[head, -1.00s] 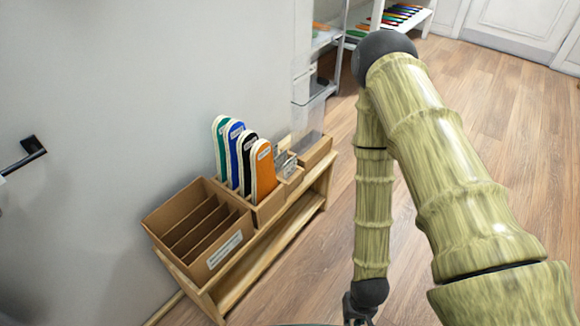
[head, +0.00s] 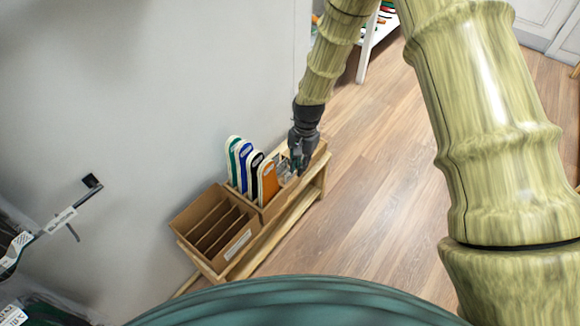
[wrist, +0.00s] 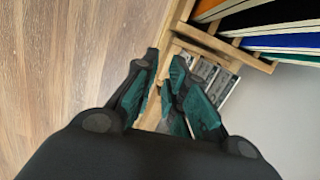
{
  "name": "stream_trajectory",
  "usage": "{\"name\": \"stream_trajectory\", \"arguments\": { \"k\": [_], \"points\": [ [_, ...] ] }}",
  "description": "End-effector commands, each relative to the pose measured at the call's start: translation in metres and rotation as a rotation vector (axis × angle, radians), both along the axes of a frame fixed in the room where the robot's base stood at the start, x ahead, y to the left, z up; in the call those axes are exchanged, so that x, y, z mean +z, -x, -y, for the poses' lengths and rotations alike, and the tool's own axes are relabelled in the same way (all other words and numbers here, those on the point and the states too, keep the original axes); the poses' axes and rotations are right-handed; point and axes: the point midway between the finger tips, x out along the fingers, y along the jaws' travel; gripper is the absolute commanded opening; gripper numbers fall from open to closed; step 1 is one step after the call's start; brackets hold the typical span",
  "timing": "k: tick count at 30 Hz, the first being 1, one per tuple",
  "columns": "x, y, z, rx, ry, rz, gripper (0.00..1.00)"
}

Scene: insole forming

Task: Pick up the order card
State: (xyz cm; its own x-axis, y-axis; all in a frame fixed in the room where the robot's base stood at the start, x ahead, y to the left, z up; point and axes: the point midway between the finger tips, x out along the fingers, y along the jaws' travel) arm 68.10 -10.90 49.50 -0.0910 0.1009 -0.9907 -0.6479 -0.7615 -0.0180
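My gripper (head: 299,158) reaches down over the right end of the small wooden bench. In the wrist view its dark fingers with teal pads (wrist: 163,85) stand apart, with tan wood showing in the gap. Several pale printed cards (wrist: 208,72) stand just beyond the right-hand fingers, partly hidden by them. In the head view a small holder with grey-white pieces (head: 284,172) sits beside my gripper, partly covered. I cannot tell which card is the order card, or whether a finger touches one.
Green, blue, black and orange insoles (head: 267,182) stand in a wooden rack left of my gripper. An empty slotted cardboard box (head: 208,228) is at the bench's left end. The wall is close behind. The wooden floor (head: 375,200) to the right is clear.

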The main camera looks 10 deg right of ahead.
Motion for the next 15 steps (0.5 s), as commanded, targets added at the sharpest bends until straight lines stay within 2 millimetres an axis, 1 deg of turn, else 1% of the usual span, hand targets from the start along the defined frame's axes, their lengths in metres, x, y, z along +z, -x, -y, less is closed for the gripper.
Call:
{"name": "stream_trajectory", "arguments": {
  "k": [1, 3, 6, 8, 10, 15],
  "points": [
    [0.022, -0.011, -0.005, -0.014, 0.0, 0.001, 0.13],
    [0.039, -0.025, -0.011, -0.043, 0.001, -0.008, 0.13],
    [0.057, -0.035, -0.016, -0.07, 0.002, -0.018, 0.13],
    [0.061, -0.038, -0.018, -0.077, 0.003, -0.022, 0.13],
    [0.06, -0.039, -0.018, -0.081, 0.004, -0.025, 0.13],
    [0.043, -0.036, -0.02, -0.082, 0.004, -0.026, 0.13]
  ]
}}
